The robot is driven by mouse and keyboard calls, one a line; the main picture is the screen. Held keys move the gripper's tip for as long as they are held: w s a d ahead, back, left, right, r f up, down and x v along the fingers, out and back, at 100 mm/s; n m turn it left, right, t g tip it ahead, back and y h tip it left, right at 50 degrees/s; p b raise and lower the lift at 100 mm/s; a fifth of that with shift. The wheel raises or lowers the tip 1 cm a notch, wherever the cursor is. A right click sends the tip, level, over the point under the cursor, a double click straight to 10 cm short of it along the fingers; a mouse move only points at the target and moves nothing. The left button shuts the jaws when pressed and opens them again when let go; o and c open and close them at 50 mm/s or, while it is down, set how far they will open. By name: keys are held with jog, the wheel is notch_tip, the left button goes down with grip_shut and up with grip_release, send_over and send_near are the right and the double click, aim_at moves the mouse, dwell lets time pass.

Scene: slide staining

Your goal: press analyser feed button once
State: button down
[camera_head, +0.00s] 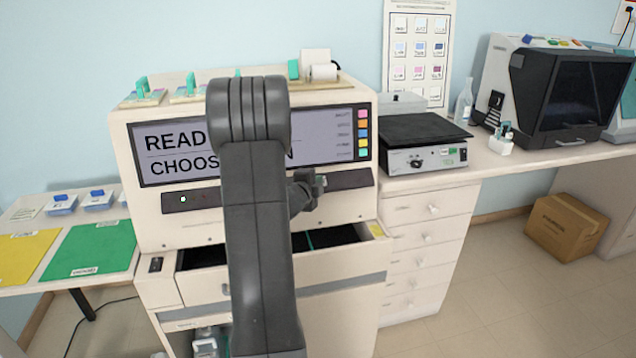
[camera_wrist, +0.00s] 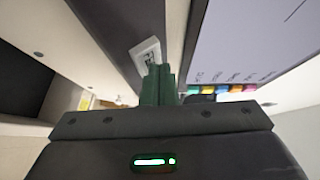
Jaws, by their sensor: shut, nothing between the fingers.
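The analyser (camera_head: 150,225) is a large cream machine with a wide screen (camera_head: 160,140); the legible text includes "READ" and "CHOOS", the rest hidden by my arm. My gripper (camera_head: 320,182) is in front of the dark strip under the screen, right of my arm. In the wrist view its green fingers (camera_wrist: 158,85) are shut and empty. Their tips overlap the lower edge of a small pale button plate (camera_wrist: 147,50) on the dark strip. I cannot tell whether they touch it. I cannot read its mark, and it is not distinguishable in the head view.
An open drawer (camera_head: 340,263) juts out below the strip. Coloured keys (camera_head: 363,132) line the screen's right edge. A grey-topped instrument (camera_head: 425,155) stands on the counter to the right. Green (camera_head: 95,250) and yellow (camera_head: 25,255) mats lie on the left table.

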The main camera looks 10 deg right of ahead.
jog(key=shift+r, duration=0.1)
jog(key=shift+s+r, duration=0.4)
jog(key=shift+s, duration=0.1)
jog(key=shift+r, duration=0.1)
jog(key=s+r, duration=0.1)
jog(key=s+r+p, duration=0.1)
jog(key=s+r, duration=0.1)
jog(key=shift+s+r, duration=0.2)
jog(key=shift+s, duration=0.05)
jog(key=shift+w+f, duration=0.1)
jog(key=shift+f, duration=0.05)
dwell(0.7)
jog(key=shift+w+f+p, duration=0.4)
jog(key=shift+w+p, duration=0.15)
jog(key=shift+p, duration=0.4)
